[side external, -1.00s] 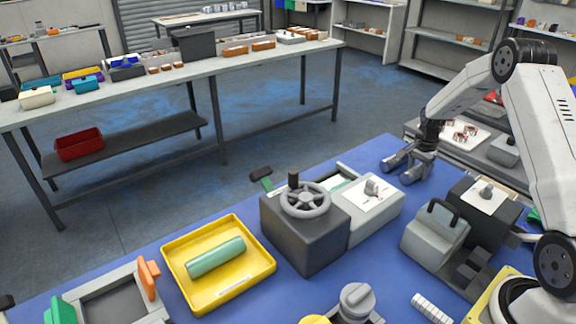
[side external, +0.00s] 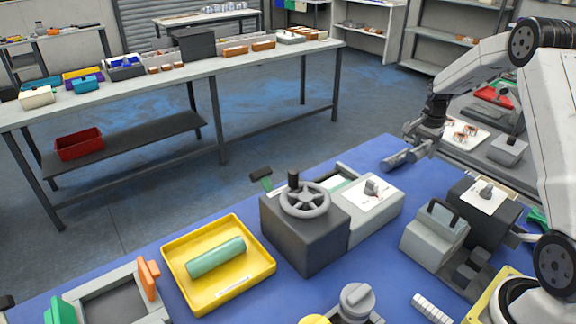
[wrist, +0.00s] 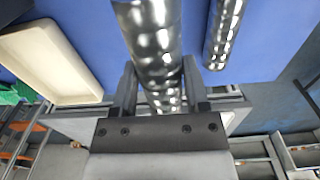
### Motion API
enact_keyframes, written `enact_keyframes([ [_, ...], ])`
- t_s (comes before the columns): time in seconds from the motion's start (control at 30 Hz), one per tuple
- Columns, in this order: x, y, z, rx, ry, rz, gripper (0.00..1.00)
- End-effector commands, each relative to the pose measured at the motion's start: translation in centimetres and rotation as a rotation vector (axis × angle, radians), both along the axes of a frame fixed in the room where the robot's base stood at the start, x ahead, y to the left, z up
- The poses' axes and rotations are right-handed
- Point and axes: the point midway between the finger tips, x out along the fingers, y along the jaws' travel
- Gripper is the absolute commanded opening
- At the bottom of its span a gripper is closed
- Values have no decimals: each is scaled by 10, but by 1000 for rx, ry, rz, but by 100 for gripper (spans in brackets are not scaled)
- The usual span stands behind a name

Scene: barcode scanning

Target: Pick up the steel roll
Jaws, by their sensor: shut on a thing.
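My gripper (side external: 428,129) is at the far right end of the blue table in the side view. In the wrist view its two fingers (wrist: 157,88) are shut around a shiny steel roll (wrist: 153,42), which runs lengthwise between them and out past the top edge. A second steel roll (wrist: 222,32) lies to the right of it in the wrist view, apart and looking smaller. In the side view a grey roll (side external: 398,161) lies on the blue table just below my gripper. The held roll is hard to make out there.
A cream tray (wrist: 62,62) is left of the held roll in the wrist view. In the side view, a grey machine with a handwheel (side external: 305,200) stands left of my gripper. A yellow tray (side external: 262,277) bears a green roll (side external: 215,257). Grey equipment (side external: 435,232) stands below my gripper.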

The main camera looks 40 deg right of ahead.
Motion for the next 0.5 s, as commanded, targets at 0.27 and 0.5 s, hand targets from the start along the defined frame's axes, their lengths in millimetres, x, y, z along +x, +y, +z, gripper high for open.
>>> enact_keyframes([
  [0.27, 1, -1, 24, -2, -2, 0, 0],
  [0.5, 1, 0, 25, -2, -1, 0, 0],
])
